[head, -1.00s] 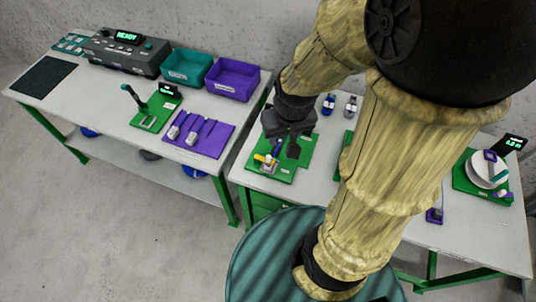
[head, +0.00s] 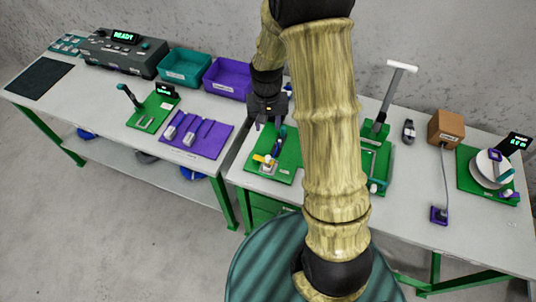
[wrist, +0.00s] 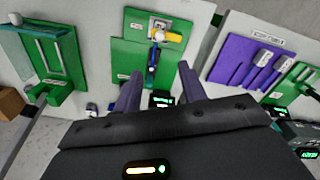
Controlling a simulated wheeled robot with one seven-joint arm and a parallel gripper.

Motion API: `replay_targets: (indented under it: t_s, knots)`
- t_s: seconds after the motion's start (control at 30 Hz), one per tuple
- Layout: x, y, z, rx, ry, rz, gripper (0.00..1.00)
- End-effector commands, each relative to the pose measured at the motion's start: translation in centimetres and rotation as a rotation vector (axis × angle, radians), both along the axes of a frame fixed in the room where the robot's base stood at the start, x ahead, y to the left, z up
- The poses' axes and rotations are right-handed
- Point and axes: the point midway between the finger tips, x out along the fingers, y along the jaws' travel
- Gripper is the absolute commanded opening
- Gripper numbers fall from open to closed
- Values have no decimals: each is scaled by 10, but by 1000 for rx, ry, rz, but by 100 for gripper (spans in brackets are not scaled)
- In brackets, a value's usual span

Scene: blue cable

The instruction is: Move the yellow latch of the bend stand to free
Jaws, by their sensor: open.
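The bend stand (head: 285,172) is a green board on the right table, partly hidden by my arm. Its yellow latch (head: 262,158) sits near its front left part, by a small grey block. In the wrist view the yellow latch (wrist: 168,36) lies at the top middle on the green board (wrist: 127,32). My gripper (head: 266,125) is open and empty, above the back of the stand and apart from the latch. Its two fingers (wrist: 158,80) point towards the board.
A purple tray (head: 222,133) with grey-ended pieces lies left, across the gap between tables. Teal (head: 186,68) and purple (head: 227,78) bins stand behind. Right of my arm are a green stand with a tall T-handle (head: 387,100), a brown box (head: 445,127) and a white reel (head: 488,168).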

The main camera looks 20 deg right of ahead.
Motion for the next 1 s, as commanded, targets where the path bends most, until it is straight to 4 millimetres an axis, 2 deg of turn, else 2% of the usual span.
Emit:
replay_targets:
  t_s: [0.17,0.27,1.0]
  knots:
    - [-1,0,-6,-1,2,0,41]
    - [-1,0,-17,0,4,1,41]
    - [-1,-1,-123,0,3,1,41]
